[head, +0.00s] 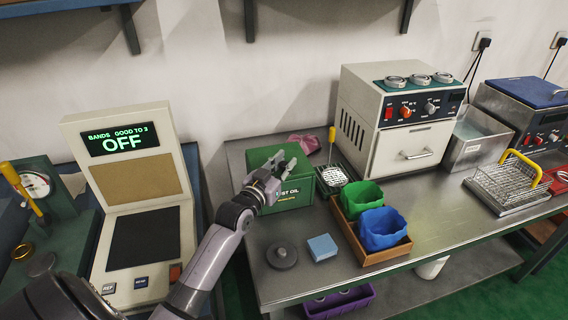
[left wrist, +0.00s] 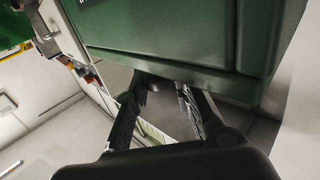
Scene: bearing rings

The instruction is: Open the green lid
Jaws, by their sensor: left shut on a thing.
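A green box (head: 297,194) with white lettering ending in "ST OIL" stands on the steel bench, left of its middle. Its green lid (head: 262,154) shows at the top behind my gripper; I cannot tell clearly how far it is raised. My left gripper (head: 283,166) is at the box's top front edge, its fingers over the lid area. In the left wrist view green panels (left wrist: 170,35) fill the top, and the fingers (left wrist: 165,92) reach up to their lower edge. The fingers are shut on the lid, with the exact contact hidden. My right gripper is not in view.
A wooden tray (head: 372,256) with green and blue bins stands right of the box. A grey knobbed disc (head: 282,256) and a light blue block (head: 322,247) lie in front. A pink cloth (head: 304,145) and a yellow-handled tool (head: 331,140) are behind. A scale (head: 143,235) stands left.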

